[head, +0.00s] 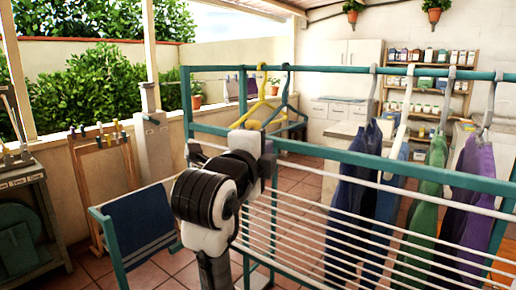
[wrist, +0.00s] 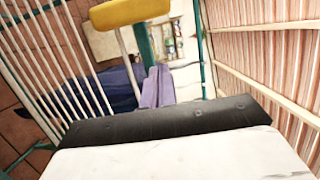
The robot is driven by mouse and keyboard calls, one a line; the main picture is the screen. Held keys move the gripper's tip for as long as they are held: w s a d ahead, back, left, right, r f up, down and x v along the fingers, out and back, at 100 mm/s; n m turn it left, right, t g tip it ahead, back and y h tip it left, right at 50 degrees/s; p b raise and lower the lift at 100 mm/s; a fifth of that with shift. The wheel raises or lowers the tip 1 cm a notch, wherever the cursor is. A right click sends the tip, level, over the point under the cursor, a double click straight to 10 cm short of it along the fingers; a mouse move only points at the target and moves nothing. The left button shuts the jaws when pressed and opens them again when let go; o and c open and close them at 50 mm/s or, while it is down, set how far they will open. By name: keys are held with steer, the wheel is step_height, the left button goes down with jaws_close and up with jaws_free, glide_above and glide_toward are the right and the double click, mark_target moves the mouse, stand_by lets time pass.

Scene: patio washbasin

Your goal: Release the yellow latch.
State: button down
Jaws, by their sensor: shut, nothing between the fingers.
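The yellow latch (wrist: 128,13) shows at the top of the wrist view as a rounded yellow block, cut off by the frame edge. A pale rod and a teal post run down from near it. My gripper (wrist: 157,72) shows in the wrist view as two short pale fingers side by side, shut and empty. The latch lies up and to the left of the fingertips in that view, with a visible gap between.
A teal drying rack (head: 355,160) with white rods surrounds my arm closely. A yellow hanger (head: 258,98) and a blue hanger (head: 283,100) hang from its top rail. Several garments, one green (head: 430,195), hang at right. A dark blue towel (head: 140,228) hangs at lower left.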

steer(key=w+a+p, duration=0.1)
steer(key=w+p, duration=0.1)
steer(key=w, duration=0.5)
steer(key=shift+w, duration=0.4)
steer(key=shift+w+a+r+p, duration=0.1)
steer(key=shift+w+r+p, duration=0.05)
steer(key=shift+p, duration=0.2)
